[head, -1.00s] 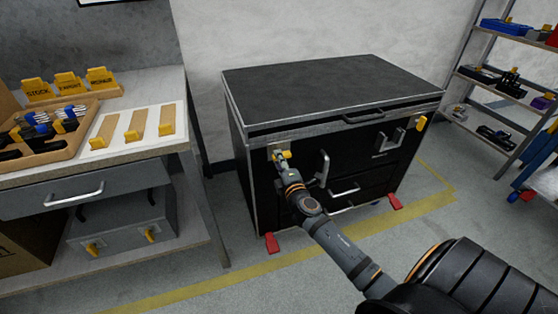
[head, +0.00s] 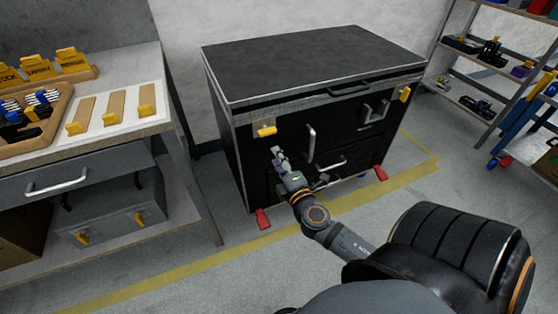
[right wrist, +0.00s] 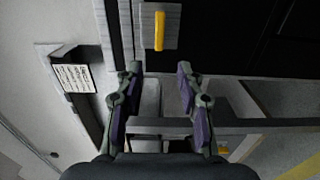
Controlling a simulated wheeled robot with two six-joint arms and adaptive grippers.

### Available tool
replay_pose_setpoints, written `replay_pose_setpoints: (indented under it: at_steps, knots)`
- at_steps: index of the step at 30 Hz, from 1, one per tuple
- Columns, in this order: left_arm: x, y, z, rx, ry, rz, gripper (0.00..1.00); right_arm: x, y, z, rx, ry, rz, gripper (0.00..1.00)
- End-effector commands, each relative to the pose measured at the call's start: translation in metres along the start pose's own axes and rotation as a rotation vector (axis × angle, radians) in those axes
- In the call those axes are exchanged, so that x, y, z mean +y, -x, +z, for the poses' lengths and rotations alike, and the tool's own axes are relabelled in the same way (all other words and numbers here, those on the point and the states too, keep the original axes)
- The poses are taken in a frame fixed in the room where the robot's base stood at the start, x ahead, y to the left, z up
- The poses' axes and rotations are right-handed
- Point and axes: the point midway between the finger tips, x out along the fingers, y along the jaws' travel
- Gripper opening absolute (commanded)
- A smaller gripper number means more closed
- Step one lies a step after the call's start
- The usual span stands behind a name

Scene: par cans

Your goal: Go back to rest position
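My right gripper (head: 280,156) is in front of the black case (head: 315,65), below the yellow latch (head: 266,131) on the case's left front side. In the right wrist view the fingers (right wrist: 158,88) are apart with nothing between them, and the yellow latch (right wrist: 160,30) shows beyond the fingertips, clear of them. A second yellow latch (head: 405,94) is at the case's right end. The case lid is down. My left gripper is not in view.
A workbench (head: 90,145) with an organizer tray (head: 50,128) and yellow-tabbed strips stands at the left. Red wheel chocks (head: 262,218) sit by the case's base. A shelf rack (head: 490,60) stands at the right. Grey floor in front of the case is open.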

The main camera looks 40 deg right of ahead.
Motion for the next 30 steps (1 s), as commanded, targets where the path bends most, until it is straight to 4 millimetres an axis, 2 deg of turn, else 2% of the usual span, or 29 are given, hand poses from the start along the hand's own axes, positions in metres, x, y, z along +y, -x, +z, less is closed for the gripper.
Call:
replay_pose_setpoints:
  at_steps: [3,17,20,23,24,26,27,30]
  knots:
    - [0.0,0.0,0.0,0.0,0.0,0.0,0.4,0.0,0.006,0.0,0.0,0.0,0.0,0.38]
    - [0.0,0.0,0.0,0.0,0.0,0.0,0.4,0.0,0.006,0.0,0.0,0.0,0.0,0.38]
    - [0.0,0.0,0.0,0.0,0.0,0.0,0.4,-0.005,0.006,0.006,-0.031,-0.038,-0.018,0.38]
    - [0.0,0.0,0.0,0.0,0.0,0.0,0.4,-0.034,0.014,0.03,-0.178,-0.213,-0.116,0.38]
    - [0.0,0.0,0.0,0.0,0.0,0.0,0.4,-0.056,0.022,0.042,-0.272,-0.32,-0.19,0.38]
    - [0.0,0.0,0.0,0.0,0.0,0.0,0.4,-0.097,0.043,0.053,-0.421,-0.49,-0.329,0.38]
    - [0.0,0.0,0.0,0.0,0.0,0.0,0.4,-0.124,0.059,0.054,-0.509,-0.587,-0.426,0.38]
    - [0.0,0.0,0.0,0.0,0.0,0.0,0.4,-0.175,0.102,0.04,-0.67,-0.771,-0.652,0.38]
